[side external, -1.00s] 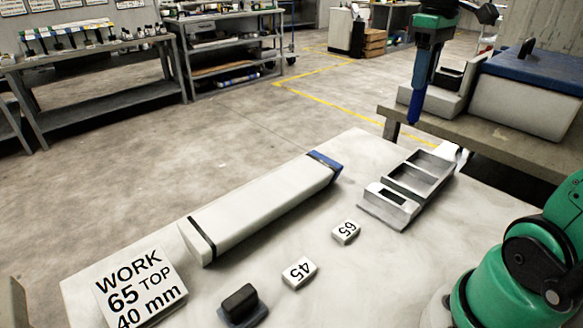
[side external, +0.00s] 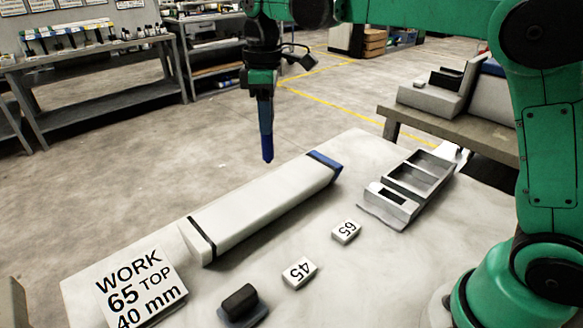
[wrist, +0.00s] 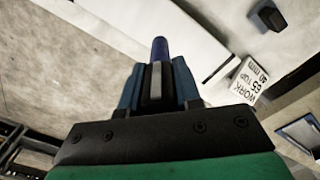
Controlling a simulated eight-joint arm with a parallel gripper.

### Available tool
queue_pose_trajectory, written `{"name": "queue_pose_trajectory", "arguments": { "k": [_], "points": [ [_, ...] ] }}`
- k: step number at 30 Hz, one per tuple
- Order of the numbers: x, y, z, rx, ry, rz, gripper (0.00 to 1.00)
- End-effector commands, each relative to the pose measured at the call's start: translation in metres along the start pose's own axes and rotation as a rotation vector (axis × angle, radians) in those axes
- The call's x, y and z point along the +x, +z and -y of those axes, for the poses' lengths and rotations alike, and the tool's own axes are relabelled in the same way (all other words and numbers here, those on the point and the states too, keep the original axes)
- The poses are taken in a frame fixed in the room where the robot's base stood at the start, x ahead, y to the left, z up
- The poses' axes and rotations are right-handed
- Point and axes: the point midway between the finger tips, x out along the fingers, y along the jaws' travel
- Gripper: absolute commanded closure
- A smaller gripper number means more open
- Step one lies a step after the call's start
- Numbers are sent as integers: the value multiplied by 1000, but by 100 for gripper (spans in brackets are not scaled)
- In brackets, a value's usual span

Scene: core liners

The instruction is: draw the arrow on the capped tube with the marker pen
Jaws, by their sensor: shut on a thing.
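The capped tube (side external: 265,205) is a long white box-shaped length lying diagonally on the pale table. It has a blue cap (side external: 325,161) at its far right end and a black band (side external: 202,239) near its near left end. My gripper (side external: 264,92) is shut on the blue marker pen (side external: 266,130), which hangs upright, tip down. In the side view the pen's tip appears just above and behind the tube's far half, apart from it. The pen (wrist: 160,48) also shows between my fingers in the wrist view. I see no arrow on the tube.
A white card (side external: 139,288) reads WORK 65 TOP 40 mm. Small blocks marked 45 (side external: 299,272) and 65 (side external: 346,232) and a dark block (side external: 240,301) lie in front of the tube. A grey compartment tray (side external: 408,190) stands at the right.

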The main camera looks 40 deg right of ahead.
Motion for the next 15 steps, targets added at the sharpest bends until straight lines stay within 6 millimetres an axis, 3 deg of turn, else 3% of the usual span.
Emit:
{"name": "queue_pose_trajectory", "arguments": {
  "k": [15],
  "points": [
    [45,0,0,2,1,0,100]
  ]
}}
